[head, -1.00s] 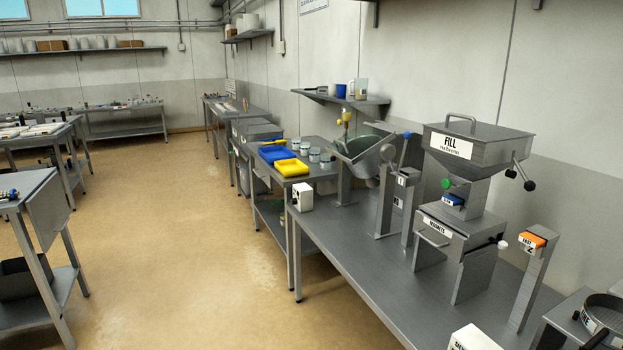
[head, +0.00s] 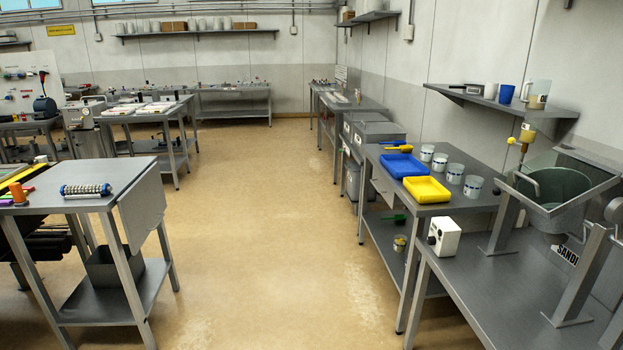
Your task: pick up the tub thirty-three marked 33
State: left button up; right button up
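Several small whitish tubs with dark markings stand in a row on the steel table at the right. The nearest tub (head: 473,186) is at the table's right edge, with another tub (head: 455,173) behind it. Farther back are a third tub (head: 439,162) and one more tub (head: 427,152). Their markings are too small to read, so I cannot tell which is 33. Neither of my grippers is in view.
A yellow tray (head: 426,190) and a blue tray (head: 404,166) lie left of the tubs. A white box (head: 444,238) and a tilted green-grey drum (head: 553,197) stand on the nearer bench (head: 490,282). The floor aisle (head: 270,230) is clear.

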aim_at(454, 171)
jog(key=i+z, duration=0.1)
jog(key=i, duration=0.5)
jog(key=i+j, duration=0.15)
jog(key=i, duration=0.5)
jog(key=i+j+z, duration=0.15)
jog(key=i, duration=0.45)
